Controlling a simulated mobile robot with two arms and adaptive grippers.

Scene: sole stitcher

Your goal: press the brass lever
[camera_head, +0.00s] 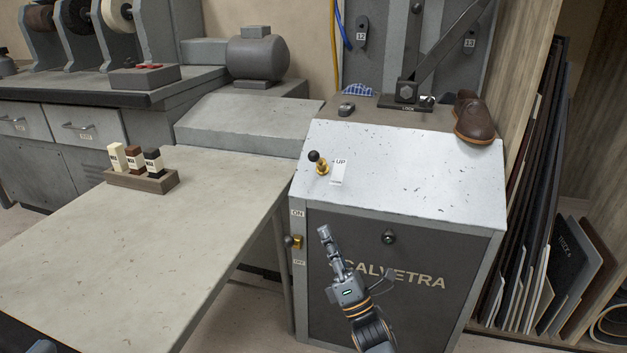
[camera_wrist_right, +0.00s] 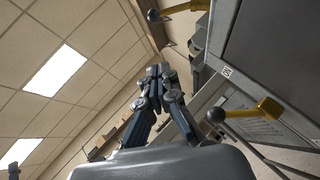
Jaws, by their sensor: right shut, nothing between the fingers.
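A brass lever (camera_head: 297,242) with a round knob sits on the front left edge of the grey machine, between the ON and OFF labels. A second brass lever (camera_head: 322,168) with a dark ball knob stands on the sloped white top beside the UP label. My right gripper (camera_head: 324,232) is shut and empty, in front of the machine, to the right of the ON/OFF lever in the head view. In the right wrist view my gripper (camera_wrist_right: 158,72) shows its closed fingers; the ON/OFF lever (camera_wrist_right: 268,107) is at right, apart from them. My left gripper is not in view.
The grey machine (camera_head: 460,205) has a brown shoe (camera_head: 473,118) on its top right. A workbench (camera_head: 120,235) at left carries a small block (camera_head: 142,181) with several bottles. Leaning sheets (camera_head: 525,190) stand at right. Open space lies in front of the machine.

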